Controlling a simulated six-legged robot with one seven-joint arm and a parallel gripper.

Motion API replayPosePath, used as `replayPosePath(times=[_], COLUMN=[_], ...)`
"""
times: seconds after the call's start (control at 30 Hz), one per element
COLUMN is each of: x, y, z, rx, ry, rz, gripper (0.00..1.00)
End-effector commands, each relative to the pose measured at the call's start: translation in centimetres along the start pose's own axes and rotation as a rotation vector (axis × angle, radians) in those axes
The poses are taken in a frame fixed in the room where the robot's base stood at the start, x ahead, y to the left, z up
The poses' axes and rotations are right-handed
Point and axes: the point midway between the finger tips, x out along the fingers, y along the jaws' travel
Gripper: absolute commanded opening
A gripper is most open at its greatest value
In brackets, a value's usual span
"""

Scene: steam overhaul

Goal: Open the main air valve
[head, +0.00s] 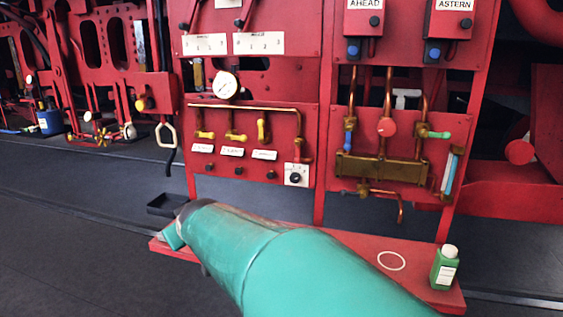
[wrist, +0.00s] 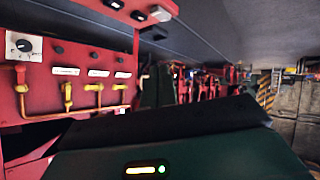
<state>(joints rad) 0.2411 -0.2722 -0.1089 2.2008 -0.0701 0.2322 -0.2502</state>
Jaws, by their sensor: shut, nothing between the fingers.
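The middle red panel carries several yellow-handled levers (head: 235,136) on a brass pipe (head: 250,108), with white labels below them too small to read. A red handle (head: 298,148) sits at the pipe's right end. I cannot tell which is the main air valve. The wrist view is upside down and shows the same yellow levers (wrist: 68,96) and red handle (wrist: 21,95) at left. My gripper (wrist: 185,122) shows as a dark shape low in the wrist view, shut and empty, apart from the levers. In the head view my arm hides most of it.
A pressure gauge (head: 225,85) sits above the pipe. A black knob on a white plate (head: 295,175) is below the red handle. The red shelf (head: 420,270) below holds a green bottle (head: 445,267) and a white ring (head: 391,260). A black tray (head: 167,204) lies left. Dark floor (head: 70,220) is clear.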

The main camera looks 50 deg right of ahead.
Motion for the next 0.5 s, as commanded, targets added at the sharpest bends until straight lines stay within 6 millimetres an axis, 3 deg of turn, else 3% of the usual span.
replayPosePath(times=[0.03, 0.1, 0.27, 0.5], x=[2.2, 4.7, 9.5, 14.1], y=[2.9, 6.8, 16.2, 29.4], z=[-0.8, -2.0, -3.3, -1.4], rx=[-0.012, -0.046, -0.152, -0.38], ry=[0.034, 0.094, 0.216, 0.352], rz=[0.056, 0.134, 0.328, 0.618], gripper=[0.0, 0.0, 0.0, 0.0])
